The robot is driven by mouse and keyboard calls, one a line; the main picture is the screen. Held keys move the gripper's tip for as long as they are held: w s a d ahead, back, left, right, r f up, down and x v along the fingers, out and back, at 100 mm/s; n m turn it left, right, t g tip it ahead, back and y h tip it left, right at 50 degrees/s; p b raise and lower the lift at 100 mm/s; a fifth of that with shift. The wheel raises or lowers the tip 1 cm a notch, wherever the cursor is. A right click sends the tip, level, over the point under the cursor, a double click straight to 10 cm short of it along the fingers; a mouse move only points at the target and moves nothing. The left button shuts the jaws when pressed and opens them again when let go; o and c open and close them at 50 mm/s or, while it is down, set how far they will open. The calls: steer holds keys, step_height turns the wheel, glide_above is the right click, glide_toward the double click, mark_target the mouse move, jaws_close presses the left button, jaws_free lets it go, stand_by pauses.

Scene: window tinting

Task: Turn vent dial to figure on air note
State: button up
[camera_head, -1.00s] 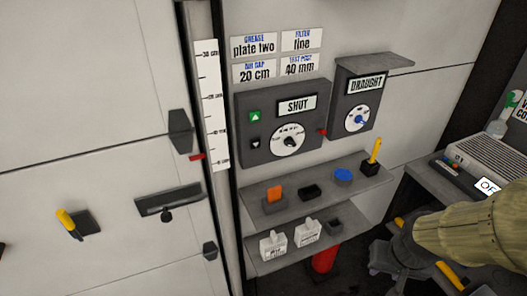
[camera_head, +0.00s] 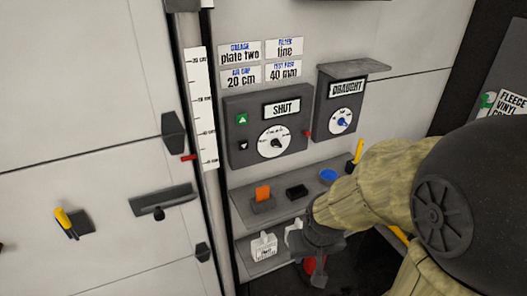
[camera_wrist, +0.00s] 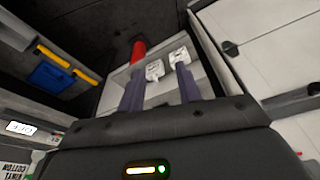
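A grey box marked SHUT (camera_head: 240,150) is on the wall, with a white dial (camera_head: 264,149) and dark knob. To its right, a box marked DRAUGHT (camera_head: 361,92) has a white dial (camera_head: 336,130) with a blue knob. The note reading 20 cm (camera_head: 241,77) is above the SHUT box, its small blue heading apparently AIR GAP. Dial figures are too small to read. My gripper (camera_head: 318,270) is low by the lower shelf, apart from both dials. In the wrist view its fingers (camera_wrist: 160,88) are apart, with white blocks (camera_wrist: 155,70) visible beyond them.
The upper shelf (camera_head: 243,196) holds an orange block (camera_head: 263,193), a black tray (camera_head: 297,191), a blue round dish (camera_head: 328,175) and a yellow-handled tool (camera_head: 359,151). White blocks (camera_head: 264,246) stand on the lower shelf. A ruler (camera_head: 199,100) with a red marker (camera_head: 189,158) is at left.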

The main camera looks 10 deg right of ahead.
mark_target(279, 147)
steer(key=shift+a, duration=0.15)
steer(key=w+d+n+t+y+b, duration=0.2)
steer(key=w+n+t+b, duration=0.4)
steer(key=w, duration=0.6)
steer(key=w+d+r+n+t+y+b, duration=0.1)
steer(key=w+d+n+t+y+b, duration=0.2)
steer(key=w+n+t+b, duration=0.4)
steer(key=w+n+t, duration=0.1)
steer(key=w+n, duration=0.3)
steer(key=shift+w+d+r+t+y+b, duration=0.25)
steer(key=shift+w+d+t+y+b, duration=0.05)
steer(key=shift+w, duration=0.05)
steer(key=p+x, duration=0.2)
steer(key=x, duration=1.5)
steer(key=shift+w+a+f+p, duration=0.1)
steer(key=shift+w+p, duration=0.05)
steer(key=shift+p, duration=0.25)
